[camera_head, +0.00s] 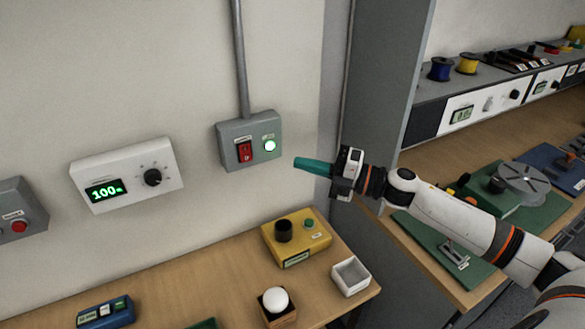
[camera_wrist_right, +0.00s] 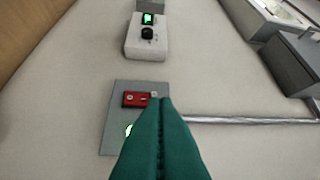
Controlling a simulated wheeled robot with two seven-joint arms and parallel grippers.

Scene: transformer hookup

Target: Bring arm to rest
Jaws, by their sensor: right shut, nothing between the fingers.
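My right gripper (camera_head: 298,163) has green fingers and points left at the wall, just right of a grey switch box (camera_head: 232,131). The box has a red rocker switch (camera_head: 245,151) and a lit white-green round light (camera_head: 270,146). In the right wrist view the shut fingertips (camera_wrist_right: 160,102) overlap the lower right of the box, beside the red switch (camera_wrist_right: 140,99), and partly hide the green light. I cannot tell whether they touch the box. Nothing is between the fingers. My left gripper is not in view.
A white dial unit (camera_head: 127,175) showing "100" hangs left of the box. Below, a wooden table holds a yellow box (camera_head: 296,238), a white tray (camera_head: 350,277) and a white ball on a wooden block (camera_head: 276,302). A grey partition (camera_head: 385,80) stands behind my right arm, before another bench.

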